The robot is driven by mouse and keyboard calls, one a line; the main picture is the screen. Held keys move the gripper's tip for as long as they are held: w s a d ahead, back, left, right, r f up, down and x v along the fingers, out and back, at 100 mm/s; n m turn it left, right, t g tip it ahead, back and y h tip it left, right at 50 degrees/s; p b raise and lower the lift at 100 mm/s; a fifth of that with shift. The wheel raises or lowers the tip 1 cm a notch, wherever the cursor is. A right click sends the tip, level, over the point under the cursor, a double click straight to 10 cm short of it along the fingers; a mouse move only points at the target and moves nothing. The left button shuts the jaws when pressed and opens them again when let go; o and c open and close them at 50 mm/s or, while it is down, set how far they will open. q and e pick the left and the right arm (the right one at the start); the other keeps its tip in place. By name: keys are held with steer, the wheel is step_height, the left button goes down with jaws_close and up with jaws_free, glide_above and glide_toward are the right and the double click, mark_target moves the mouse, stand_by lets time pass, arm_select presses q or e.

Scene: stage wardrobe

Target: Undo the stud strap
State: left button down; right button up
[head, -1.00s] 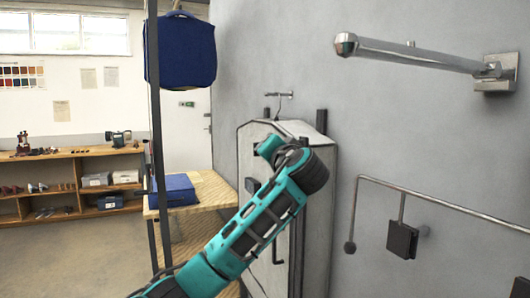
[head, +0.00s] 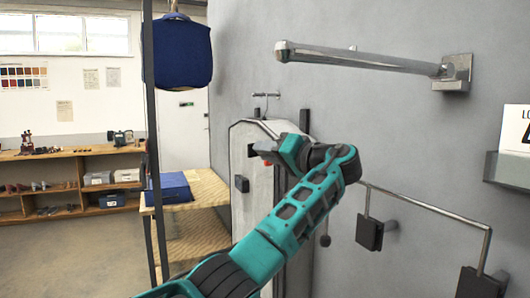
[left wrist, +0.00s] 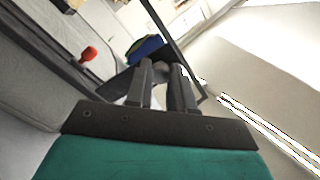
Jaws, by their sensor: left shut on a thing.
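A pale grey garment cover (head: 244,215) with sloped shoulders hangs against the wall in the head view, with dark pieces on its front. My left gripper (head: 257,150) is at its upper front. In the left wrist view the two dark fingers (left wrist: 164,82) are close together, shut on a dark strip that I take for the stud strap (left wrist: 118,86). The hold itself is mostly hidden by the fingers. A red knob (left wrist: 88,54) shows left of the fingers and as a small red spot (head: 266,161) below my gripper. My right gripper is not in view.
A chrome bar (head: 360,58) juts from the wall at upper right. A lower rail (head: 430,208) with dark pads is below it. A dark post and a hanging blue bag (head: 177,52) are at left. A wooden bench (head: 205,188) carries a blue box (head: 170,188).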

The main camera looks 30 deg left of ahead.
arm_select(q)
steer(key=shift+d+f+g, duration=0.1)
steer(key=shift+d+g, duration=0.1)
steer(key=shift+g, duration=0.1)
steer(key=c, duration=1)
jaws_free()
steer(key=b+v, duration=0.1)
steer(key=v, duration=0.6)
steer(key=shift+d, duration=0.25)
